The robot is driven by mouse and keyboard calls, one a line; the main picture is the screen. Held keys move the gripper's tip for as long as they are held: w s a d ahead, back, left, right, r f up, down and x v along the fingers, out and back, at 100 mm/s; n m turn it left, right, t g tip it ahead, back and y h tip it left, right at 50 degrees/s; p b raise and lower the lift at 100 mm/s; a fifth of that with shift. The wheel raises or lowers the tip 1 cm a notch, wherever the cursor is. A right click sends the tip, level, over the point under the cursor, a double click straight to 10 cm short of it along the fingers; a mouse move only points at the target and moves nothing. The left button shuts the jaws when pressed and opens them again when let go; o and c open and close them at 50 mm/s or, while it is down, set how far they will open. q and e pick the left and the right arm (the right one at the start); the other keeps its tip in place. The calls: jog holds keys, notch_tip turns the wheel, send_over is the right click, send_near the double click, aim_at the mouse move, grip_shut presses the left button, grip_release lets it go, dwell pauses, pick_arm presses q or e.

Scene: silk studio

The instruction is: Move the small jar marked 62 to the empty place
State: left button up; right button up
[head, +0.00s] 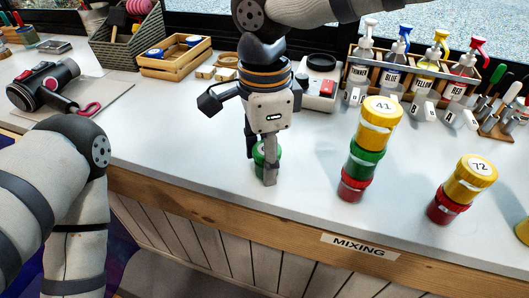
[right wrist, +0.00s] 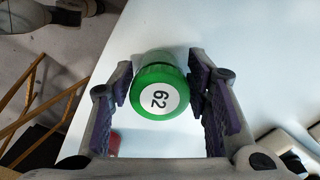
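The small green jar marked 62 (right wrist: 160,92) is between the two fingers of my right gripper (head: 262,172), with pads against both its sides. Its numbered lid faces the right wrist camera. In the head view the green jar (head: 258,158) is partly hidden by the gripper, near the table's front edge; I cannot tell whether its base touches the table. Further right, yellow jar 72 (head: 470,178) sits on a red jar (head: 445,207). My left gripper is out of view.
A rack of pump bottles (head: 400,75) stands behind the stacks. A wooden crate (head: 172,60), a basket (head: 127,38) and a black-and-red tool (head: 45,87) are at the left. Bare white tabletop lies left of my gripper and between the stacks. A MIXING label (head: 360,246) marks the front edge.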

jog(key=shift+o, duration=0.2)
jog(key=shift+r, duration=0.1)
notch_tip(320, 180, up, 12)
jog(key=shift+p, duration=0.3)
